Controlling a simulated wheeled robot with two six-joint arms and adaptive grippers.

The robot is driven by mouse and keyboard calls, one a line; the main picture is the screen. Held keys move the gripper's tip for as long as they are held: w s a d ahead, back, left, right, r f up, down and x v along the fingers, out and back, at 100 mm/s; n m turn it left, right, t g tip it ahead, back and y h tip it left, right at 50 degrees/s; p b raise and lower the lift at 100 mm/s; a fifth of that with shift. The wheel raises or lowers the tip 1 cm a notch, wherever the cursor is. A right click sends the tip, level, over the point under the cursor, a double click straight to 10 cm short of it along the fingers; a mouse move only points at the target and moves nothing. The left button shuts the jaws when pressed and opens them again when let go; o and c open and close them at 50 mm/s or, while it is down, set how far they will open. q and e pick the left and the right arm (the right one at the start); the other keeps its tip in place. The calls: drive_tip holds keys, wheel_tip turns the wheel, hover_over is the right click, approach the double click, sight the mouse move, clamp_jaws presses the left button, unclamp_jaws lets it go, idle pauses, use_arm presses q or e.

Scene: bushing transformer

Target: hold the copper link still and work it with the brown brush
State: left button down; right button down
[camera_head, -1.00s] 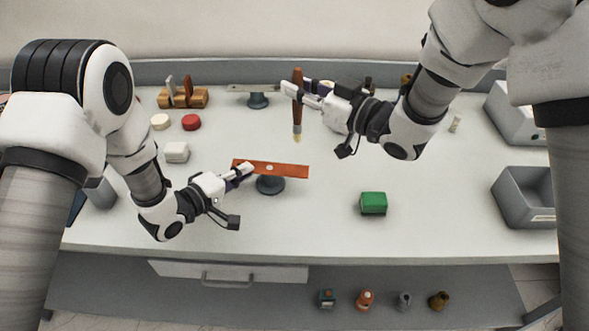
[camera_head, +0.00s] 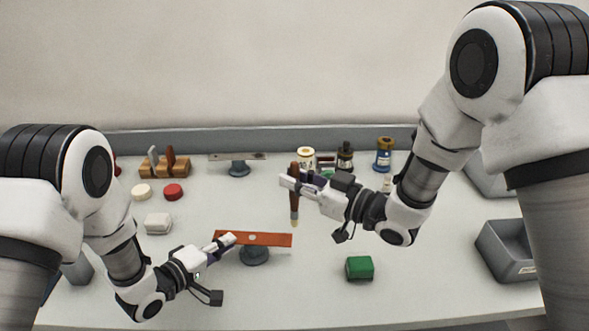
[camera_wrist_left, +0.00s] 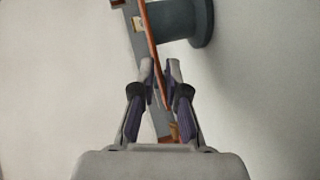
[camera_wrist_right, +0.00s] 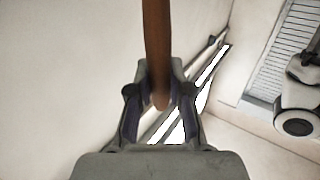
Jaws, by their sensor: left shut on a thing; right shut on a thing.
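The copper link (camera_head: 270,239) is a flat orange-brown bar with a pale spot, resting on a dark round stand (camera_head: 254,256). My left gripper (camera_head: 230,239) is shut on its left end; the left wrist view shows the link edge-on (camera_wrist_left: 153,45) between the fingers. The brown brush (camera_head: 295,205) hangs upright, pale bristles down, in my right gripper (camera_head: 288,183), which is shut on its handle. The handle also shows in the right wrist view (camera_wrist_right: 157,50). The bristle tip appears just above or behind the link's right end; I cannot tell whether they touch.
A green block (camera_head: 359,268) sits to the right of the stand. A white block (camera_head: 158,223), a red disc (camera_head: 173,192) and a cream disc (camera_head: 141,192) lie at left. A wooden rack (camera_head: 164,168) and several bottles stand behind. A grey bin (camera_head: 508,252) is at right.

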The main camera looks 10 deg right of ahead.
sight(298, 167)
use_arm(q)
drive_tip(key=shift+f, duration=0.15)
use_arm(e)
drive_tip(key=shift+f, duration=1.95)
drive_tip(key=shift+w+a+f, duration=0.1)
drive_tip(key=shift+a+f, duration=0.1)
drive_tip(key=shift+a, duration=0.1)
drive_tip(key=shift+w+a, duration=0.6)
drive_tip(key=shift+a, duration=2.35)
drive_tip(key=shift+s+d+r, duration=0.1)
drive_tip(key=shift+s+d, duration=0.15)
drive_tip(key=shift+d, duration=0.85)
drive_tip(key=shift+s+d+f, duration=0.1)
drive_tip(key=shift+s+d, duration=0.1)
drive_tip(key=shift+d, duration=0.9)
drive_tip(key=shift+s+d+r, duration=0.1)
drive_tip(key=shift+s+d, duration=0.15)
drive_tip(key=shift+d, duration=0.85)
drive_tip(key=shift+r, duration=3.75)
drive_tip(key=shift+a, duration=0.1)
